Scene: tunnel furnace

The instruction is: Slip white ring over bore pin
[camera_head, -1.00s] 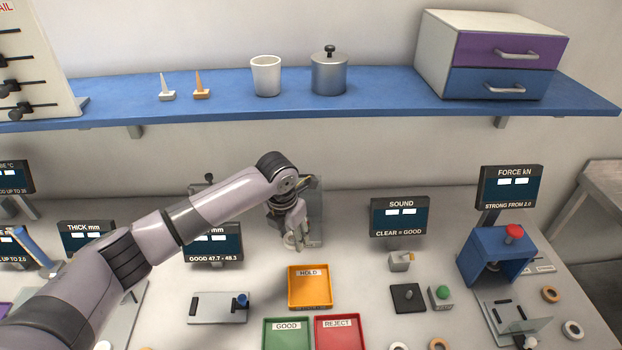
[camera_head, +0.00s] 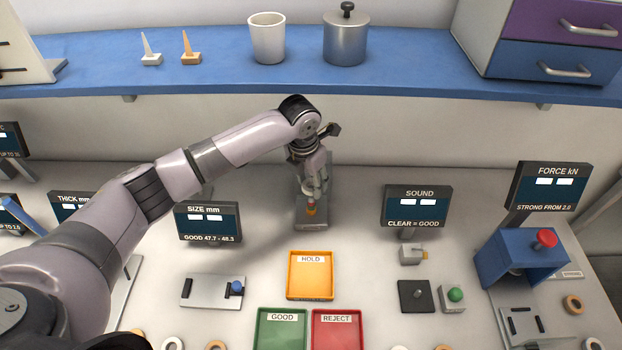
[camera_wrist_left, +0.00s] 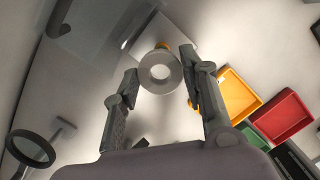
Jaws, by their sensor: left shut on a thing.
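My left gripper (camera_head: 313,186) is above a grey stand (camera_head: 313,224) behind the orange HOLD tray. It is shut on the white ring (camera_wrist_left: 161,72), which sits between the two fingertips in the left wrist view. In the head view the fingers mostly hide the ring. A small orange-red piece (camera_head: 311,208), seemingly the bore pin, shows on the stand just below the fingers. An orange bit (camera_wrist_left: 163,46) also shows at the ring's edge in the wrist view. I cannot tell whether the ring is around the pin or above it. My right gripper is not in view.
The HOLD tray (camera_head: 310,253), green GOOD tray (camera_head: 282,312) and red REJECT tray (camera_head: 338,313) lie in front. The SIZE display (camera_head: 208,222) stands left and the SOUND display (camera_head: 417,207) right. A blue shelf (camera_head: 210,77) runs along the wall behind.

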